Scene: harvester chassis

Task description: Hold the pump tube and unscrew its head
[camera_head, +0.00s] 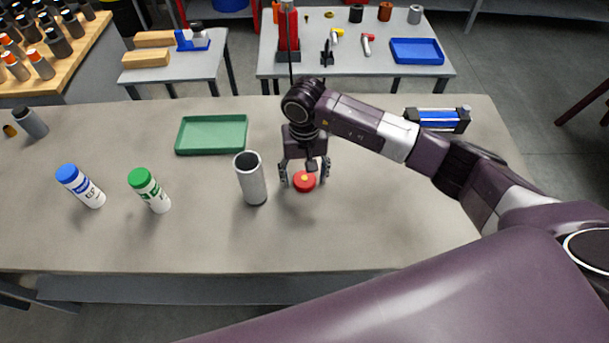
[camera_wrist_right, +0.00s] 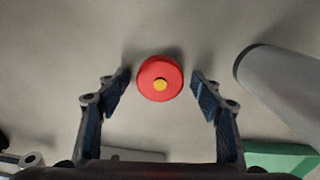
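A red round head (camera_head: 304,181) with a yellow centre rests on the grey table, off any tube. It also shows in the right wrist view (camera_wrist_right: 160,78). My right gripper (camera_head: 305,182) is above it, pointing down and open. In the wrist view, its fingertips (camera_wrist_right: 160,82) stand on either side of the head, with a gap on both sides. A grey tube (camera_head: 254,185) stands upright just left of the gripper, with its top open and dark inside. It shows at the right of the wrist view (camera_wrist_right: 280,85). My left gripper is not in view.
A green tray (camera_head: 240,149) lies behind the tube. White bottles with a blue cap (camera_head: 90,195) and a green cap (camera_head: 156,200) stand at left. A blue and grey device (camera_head: 437,120) lies at back right. The table's front middle is clear.

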